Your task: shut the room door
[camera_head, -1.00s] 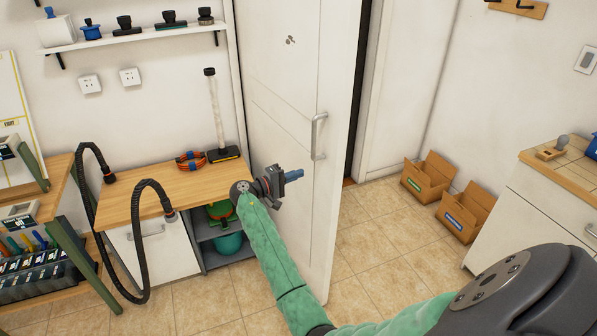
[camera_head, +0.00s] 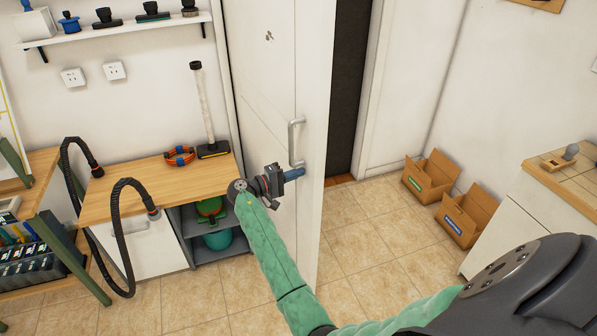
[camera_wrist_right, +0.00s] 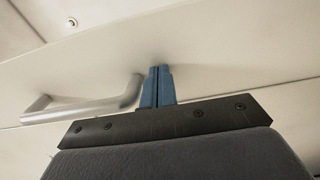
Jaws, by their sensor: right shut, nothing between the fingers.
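The white room door (camera_head: 265,110) stands open, with a dark gap (camera_head: 348,90) between its free edge and the frame. Its silver bar handle (camera_head: 296,142) is near that edge. My right gripper (camera_head: 294,174) is shut and empty, just below the handle in the head view. In the right wrist view its blue fingertips (camera_wrist_right: 157,86) are together, beside one end of the handle (camera_wrist_right: 85,104) and pointing at the door face (camera_wrist_right: 220,50). I cannot tell whether they touch the door. My left gripper is not in view.
A wooden-topped bench (camera_head: 150,185) with black hoses stands left of the door. Two cardboard boxes (camera_head: 430,176) (camera_head: 467,215) sit on the floor at right. A white cabinet (camera_head: 510,235) is at the far right. Tiled floor (camera_head: 360,225) lies clear before the doorway.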

